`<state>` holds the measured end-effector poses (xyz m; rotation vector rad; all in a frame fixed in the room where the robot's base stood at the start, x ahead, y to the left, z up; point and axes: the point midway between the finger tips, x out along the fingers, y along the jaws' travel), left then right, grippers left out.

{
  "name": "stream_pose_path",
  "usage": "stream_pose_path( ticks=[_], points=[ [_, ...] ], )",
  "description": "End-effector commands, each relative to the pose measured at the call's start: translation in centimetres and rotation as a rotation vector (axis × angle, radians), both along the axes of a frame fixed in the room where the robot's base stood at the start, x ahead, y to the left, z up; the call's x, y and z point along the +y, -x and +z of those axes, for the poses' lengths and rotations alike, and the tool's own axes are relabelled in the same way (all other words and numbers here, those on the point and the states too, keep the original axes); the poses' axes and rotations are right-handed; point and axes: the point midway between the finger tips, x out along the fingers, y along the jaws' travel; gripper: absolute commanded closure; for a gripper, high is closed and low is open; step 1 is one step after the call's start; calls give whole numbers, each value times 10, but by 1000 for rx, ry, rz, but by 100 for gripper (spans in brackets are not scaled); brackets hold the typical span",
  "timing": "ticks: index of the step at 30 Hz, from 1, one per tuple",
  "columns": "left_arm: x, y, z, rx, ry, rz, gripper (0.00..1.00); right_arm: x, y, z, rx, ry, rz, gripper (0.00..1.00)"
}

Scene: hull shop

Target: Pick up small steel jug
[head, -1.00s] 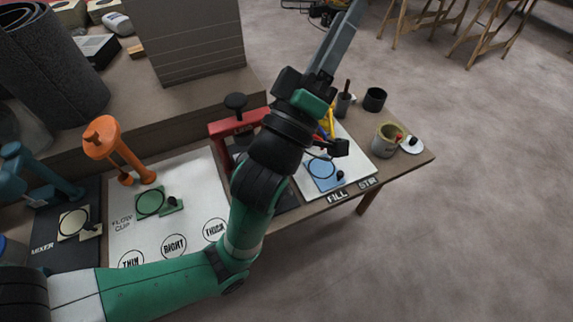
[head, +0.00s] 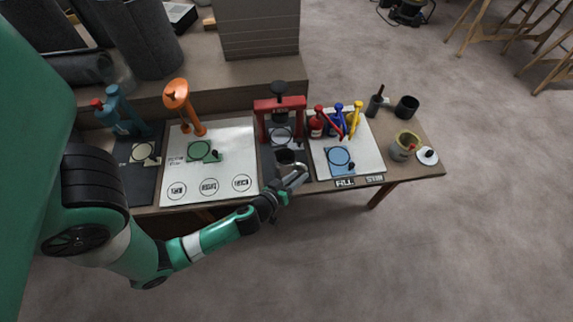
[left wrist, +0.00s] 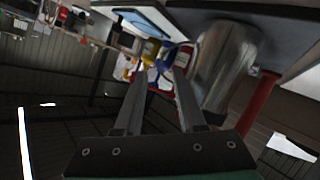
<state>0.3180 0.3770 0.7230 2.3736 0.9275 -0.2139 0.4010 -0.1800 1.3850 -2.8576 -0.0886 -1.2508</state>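The small steel jug (head: 287,164) stands on the dark mat in front of the red press, partly hidden by my left gripper. In the left wrist view the shiny jug (left wrist: 226,62) is large and close, just right of the fingers. My left gripper (head: 298,178) is at the front edge of the table, beside the jug. In the left wrist view its two fingers (left wrist: 161,78) are apart with nothing held between them. I cannot tell whether a finger touches the jug. My right gripper is not in view.
The red press (head: 279,104) stands behind the jug. A white board (head: 371,155) with red, blue and yellow items is to its right. A white flow cup mat (head: 232,147) with an orange stand (head: 178,95) is to its left. A yellowish can (head: 404,147) stands at the right end.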

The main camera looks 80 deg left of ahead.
Motion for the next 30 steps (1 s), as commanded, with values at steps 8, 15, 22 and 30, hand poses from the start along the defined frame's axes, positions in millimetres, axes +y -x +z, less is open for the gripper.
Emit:
stream_pose_path(
  ticks=[8,15,22,30],
  points=[
    [18,-23,-10,-1,0,-1,61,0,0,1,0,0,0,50],
    [33,-42,-21,-1,-1,1,61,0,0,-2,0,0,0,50],
    [47,-61,-30,-1,0,-1,61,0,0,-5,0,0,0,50],
    [47,-61,-30,-1,0,-1,77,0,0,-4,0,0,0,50]
  ],
)
